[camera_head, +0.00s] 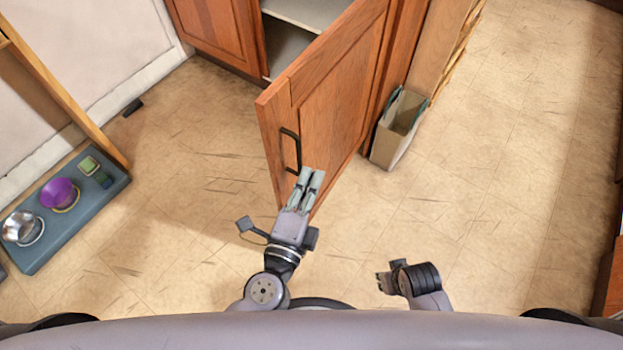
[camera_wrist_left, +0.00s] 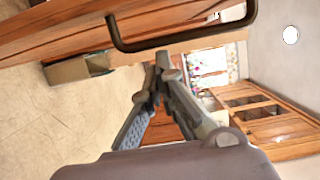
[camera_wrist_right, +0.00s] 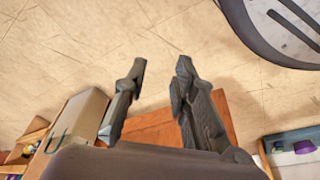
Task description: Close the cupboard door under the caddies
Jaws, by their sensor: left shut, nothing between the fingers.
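The wooden cupboard door (camera_head: 335,85) stands wide open, swung out from the cupboard (camera_head: 215,30) toward me. Its black bar handle (camera_head: 289,150) is on the face turned toward my left gripper; the handle also crosses the top of the left wrist view (camera_wrist_left: 180,40). My left gripper (camera_head: 312,172) is shut and empty, with its tips just beside the handle's lower end near the door's free edge. I cannot tell if it touches the door. My right gripper (camera_head: 380,283) is open and empty, low over the floor to the right; its fingers are apart in its wrist view (camera_wrist_right: 160,68). I cannot make out the caddies.
A tan bin (camera_head: 390,145) stands on the floor right of the door. At left, a blue-grey tray (camera_head: 45,250) holds a purple bowl (camera_head: 60,194) and a metal bowl (camera_head: 22,228). The floor (camera_head: 180,200) between tray and door is clear.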

